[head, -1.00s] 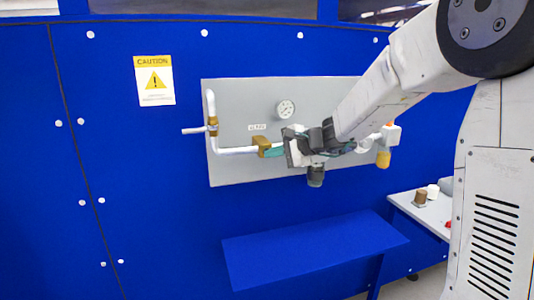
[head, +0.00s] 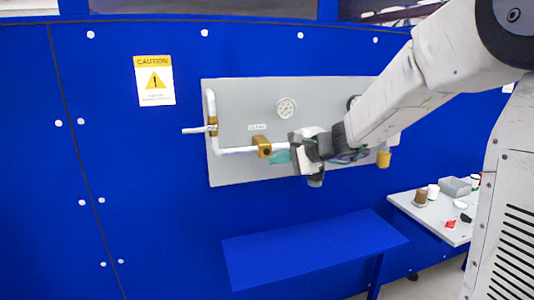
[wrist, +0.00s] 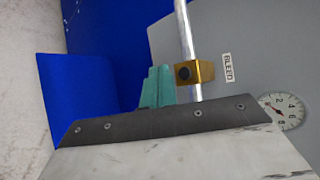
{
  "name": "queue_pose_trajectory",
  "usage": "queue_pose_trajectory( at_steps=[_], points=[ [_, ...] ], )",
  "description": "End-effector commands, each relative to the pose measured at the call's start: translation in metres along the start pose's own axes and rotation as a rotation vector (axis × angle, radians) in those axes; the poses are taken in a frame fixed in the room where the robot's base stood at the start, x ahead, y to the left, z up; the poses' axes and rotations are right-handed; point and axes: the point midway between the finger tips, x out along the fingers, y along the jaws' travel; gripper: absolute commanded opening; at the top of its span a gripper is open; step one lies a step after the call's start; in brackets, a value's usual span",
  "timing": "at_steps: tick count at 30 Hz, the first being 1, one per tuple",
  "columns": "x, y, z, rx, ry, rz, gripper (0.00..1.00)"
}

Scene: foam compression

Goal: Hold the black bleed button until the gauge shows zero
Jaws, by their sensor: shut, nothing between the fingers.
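The black bleed button (wrist: 184,73) sits on the face of a brass block (wrist: 204,72) on the pale pipe. A "BLEED" label (wrist: 227,69) is on the panel beside it. In the head view the brass block (head: 262,146) is just left of my gripper (head: 281,157). The teal fingers of my gripper (wrist: 157,88) are shut and empty. In the wrist view they point beside the button, with a gap between, and do not cover it. The round white gauge (head: 287,109) is above the pipe. It also shows in the wrist view (wrist: 284,111); its needle is too small to read surely.
The grey panel (head: 235,110) hangs on a blue wall with a caution sign (head: 154,80). A blue bench (head: 310,245) stands below. A side table (head: 430,215) with small containers is at the right. My arm hides the panel's right part.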

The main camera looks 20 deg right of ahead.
Motion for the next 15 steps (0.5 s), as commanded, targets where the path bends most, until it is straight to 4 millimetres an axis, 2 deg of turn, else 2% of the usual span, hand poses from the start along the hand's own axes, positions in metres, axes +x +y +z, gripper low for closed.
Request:
queue_pose_trajectory(
  at_steps=[6, 15],
  points=[
    [-0.013, 0.009, 0.009, 0.0, 0.0, -0.001, 0.0],
    [-0.014, 0.01, 0.011, 0.0, -0.001, 0.0, 0.0]
  ],
)
